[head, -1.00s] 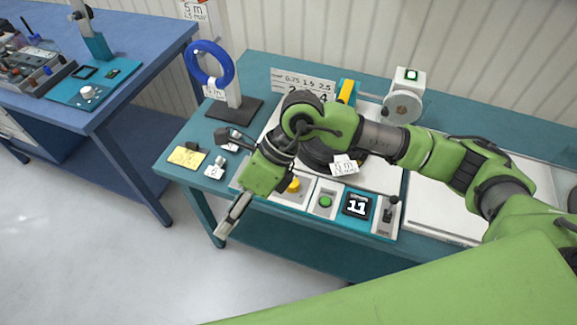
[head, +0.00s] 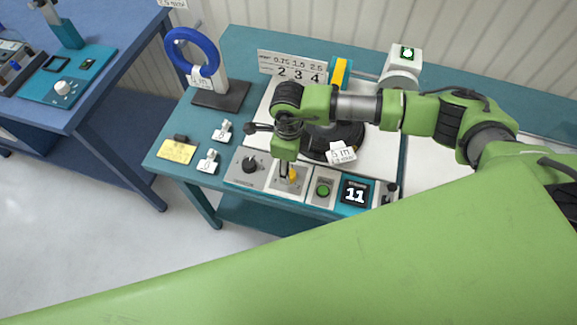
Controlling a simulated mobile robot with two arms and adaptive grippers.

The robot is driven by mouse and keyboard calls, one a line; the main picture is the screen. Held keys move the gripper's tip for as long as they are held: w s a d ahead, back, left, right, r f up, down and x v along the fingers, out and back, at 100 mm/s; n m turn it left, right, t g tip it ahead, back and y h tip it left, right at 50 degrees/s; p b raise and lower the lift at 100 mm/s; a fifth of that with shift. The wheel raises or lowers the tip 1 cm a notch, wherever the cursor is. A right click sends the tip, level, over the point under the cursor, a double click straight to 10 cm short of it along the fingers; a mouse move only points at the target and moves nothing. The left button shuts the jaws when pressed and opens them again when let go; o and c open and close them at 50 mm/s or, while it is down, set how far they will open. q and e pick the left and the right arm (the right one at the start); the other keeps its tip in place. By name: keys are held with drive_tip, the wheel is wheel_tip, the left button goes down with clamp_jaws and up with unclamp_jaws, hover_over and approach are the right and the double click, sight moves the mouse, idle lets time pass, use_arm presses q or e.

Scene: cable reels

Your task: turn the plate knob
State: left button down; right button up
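A round black knob (head: 250,164) sits on a grey panel at the front left of the teal workbench. It is most likely the plate knob. My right gripper (head: 288,186) points down just right of this knob, over the neighbouring panel with the yellow button (head: 294,174). It looks apart from the black knob. Its fingers are small and foreshortened, so I cannot tell their opening or whether they touch the panel. My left gripper is not in view.
A green button (head: 323,189) and a display reading 11 (head: 355,192) are to the right. A black reel (head: 345,135) lies behind, partly hidden by my arm. A blue coil (head: 180,50) hangs on a stand. Another bench (head: 120,25) stands left.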

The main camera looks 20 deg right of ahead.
wheel_tip(320, 180, down, 2)
drive_tip(key=shift+s+f, duration=0.1)
drive_tip(key=shift+f, duration=0.3)
drive_tip(key=shift+f+p, duration=0.15)
drive_tip(key=shift+p, duration=0.15)
drive_tip(key=c, duration=1.1)
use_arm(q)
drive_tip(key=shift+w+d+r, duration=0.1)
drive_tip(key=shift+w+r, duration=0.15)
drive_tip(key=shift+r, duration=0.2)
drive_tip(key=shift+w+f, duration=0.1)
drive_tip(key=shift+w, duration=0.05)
